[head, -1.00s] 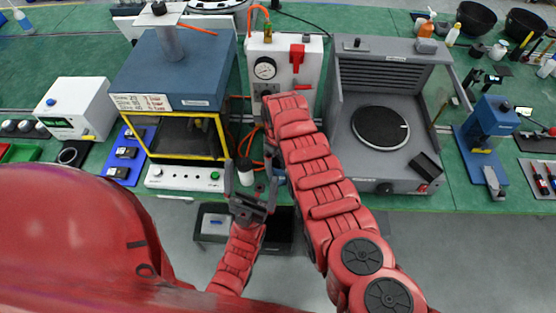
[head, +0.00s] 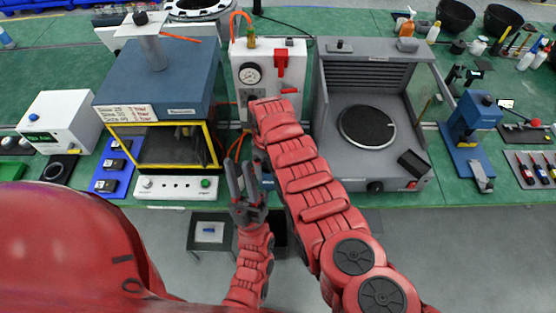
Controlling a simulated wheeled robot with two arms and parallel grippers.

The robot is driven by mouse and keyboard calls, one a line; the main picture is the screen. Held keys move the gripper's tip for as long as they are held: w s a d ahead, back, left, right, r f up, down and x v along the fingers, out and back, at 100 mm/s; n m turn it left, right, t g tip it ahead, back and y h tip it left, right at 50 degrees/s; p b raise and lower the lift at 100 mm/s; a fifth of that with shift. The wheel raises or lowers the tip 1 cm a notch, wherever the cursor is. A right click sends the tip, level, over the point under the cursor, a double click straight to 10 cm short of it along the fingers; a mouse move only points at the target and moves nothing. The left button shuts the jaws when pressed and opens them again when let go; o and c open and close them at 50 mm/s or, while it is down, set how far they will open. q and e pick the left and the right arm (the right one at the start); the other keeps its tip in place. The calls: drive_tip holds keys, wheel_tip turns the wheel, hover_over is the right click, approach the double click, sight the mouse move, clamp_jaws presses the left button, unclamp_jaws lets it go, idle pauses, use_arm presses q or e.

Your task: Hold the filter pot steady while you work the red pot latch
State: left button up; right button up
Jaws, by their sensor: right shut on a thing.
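The white panel unit (head: 298,52) stands at the bench's back middle, with a round gauge and a large red lever (head: 281,65). A small red handle (head: 289,90) sits below it. I cannot tell which of these red parts is the pot latch. The filter pot is not clearly visible; my right arm covers the unit's lower front. My right wrist reaches that front, and its jaws and anything between them are hidden behind it. My left gripper (head: 243,182) is open in front of the bench edge, fingers pointing up, lower left of the right wrist, with nothing seen between them.
A blue-topped chamber (head: 156,80) with a yellow frame stands left of the panel. A grey hotplate unit (head: 340,160) stands close on the right. A blue press (head: 470,122) is farther right. A grey bin (head: 196,240) is below the bench edge.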

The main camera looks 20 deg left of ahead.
use_arm(q)
drive_tip(key=w+f+n+g, duration=0.1)
drive_tip(key=f+n+g, duration=0.1)
drive_tip(key=w+f+n+g, duration=0.1)
drive_tip(key=w+n+g, duration=0.1)
drive_tip(key=w+f+n+g, duration=0.1)
drive_tip(key=f+n+g, duration=0.1)
drive_tip(key=shift+w+f+y, duration=0.15)
drive_tip(key=shift+f+y, duration=0.15)
drive_tip(key=shift+f, duration=0.05)
drive_tip(key=c, duration=0.4)
drive_tip(key=f, duration=0.1)
drive_tip(key=w+d+f+n+g+h, duration=0.1)
drive_tip(key=f+g, duration=0.1)
drive_tip(key=shift+w+d+f+h, duration=0.2)
drive_tip(key=shift+w+d+h, duration=0.1)
clamp_jaws()
drive_tip(key=w+d+f+n+g+h, duration=0.2)
drive_tip(key=d+f+n+g+h, duration=0.1)
drive_tip(key=d+f+h, duration=0.3)
drive_tip(key=d+f, duration=0.2)
drive_tip(key=d, duration=0.1)
drive_tip(key=shift+w, duration=0.25)
